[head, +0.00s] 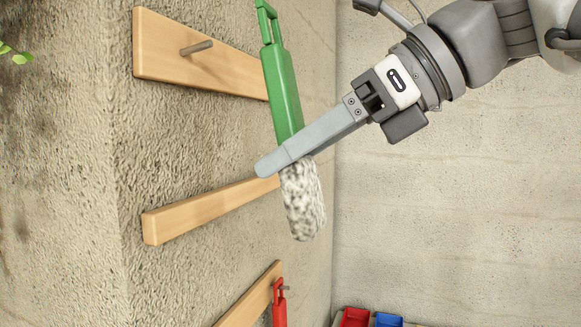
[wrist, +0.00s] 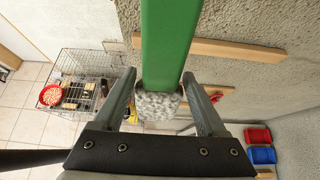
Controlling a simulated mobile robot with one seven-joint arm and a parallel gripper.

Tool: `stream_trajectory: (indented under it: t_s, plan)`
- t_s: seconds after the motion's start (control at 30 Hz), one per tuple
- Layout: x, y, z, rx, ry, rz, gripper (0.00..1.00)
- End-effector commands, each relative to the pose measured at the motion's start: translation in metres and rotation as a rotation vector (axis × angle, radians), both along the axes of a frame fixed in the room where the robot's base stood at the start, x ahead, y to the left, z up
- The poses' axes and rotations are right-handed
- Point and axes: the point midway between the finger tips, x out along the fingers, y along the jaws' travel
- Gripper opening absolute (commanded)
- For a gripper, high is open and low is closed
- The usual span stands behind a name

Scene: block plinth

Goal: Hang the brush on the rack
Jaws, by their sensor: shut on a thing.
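The brush has a green handle (head: 281,88) with a loop at its top end and speckled grey-white bristles (head: 303,200) at the bottom. My gripper (head: 268,165) is shut on the brush low on its handle, near the bristles. The brush hangs loop-up, slightly tilted, in front of the wall. In the wrist view the green handle (wrist: 168,45) runs up between the fingers (wrist: 160,100). The rack has wooden boards on the wall; the upper board (head: 160,50) carries a bare peg (head: 196,47), left of the loop and apart from it in the picture.
A middle board (head: 205,208) shows no peg. A lower board (head: 245,305) has a peg with a red-handled thing (head: 279,305) on it. Red (head: 355,317) and blue (head: 388,320) bins stand below right. A wire cage (wrist: 80,80) shows in the wrist view.

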Motion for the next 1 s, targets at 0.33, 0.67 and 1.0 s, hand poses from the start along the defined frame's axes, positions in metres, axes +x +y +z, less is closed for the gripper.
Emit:
stream_trajectory:
  t_s: [0.33,0.67,1.0]
  plan:
    - [0.008,0.02,-0.003,0.0,-0.001,0.003,0.09]
    - [0.016,0.039,-0.005,0.0,0.0,0.004,0.09]
    - [0.023,0.058,-0.007,0.0,0.0,0.004,0.09]
